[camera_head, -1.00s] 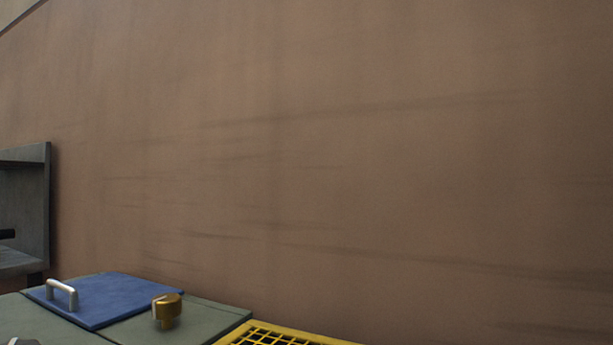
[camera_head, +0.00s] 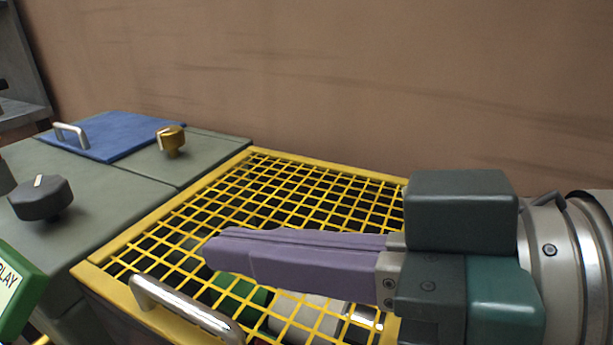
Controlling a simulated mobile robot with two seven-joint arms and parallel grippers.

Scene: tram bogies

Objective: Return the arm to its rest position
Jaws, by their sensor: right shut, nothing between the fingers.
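My right gripper (camera_head: 208,252) comes in from the right, its purple fingers shut with nothing between them. It points left over the yellow mesh cover (camera_head: 255,190), and its fingers hide part of the mesh. I cannot tell how far above the mesh it is. My left gripper is not in view.
The yellow cover has a metal handle (camera_head: 185,308) at its front, with green and white cylinders under the mesh. To the left are a grey-green cabinet (camera_head: 115,190) with a blue lid (camera_head: 115,137), a brass knob (camera_head: 171,141), a dark knob (camera_head: 41,198) and a green sign (camera_head: 17,292). A brown wall stands behind.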

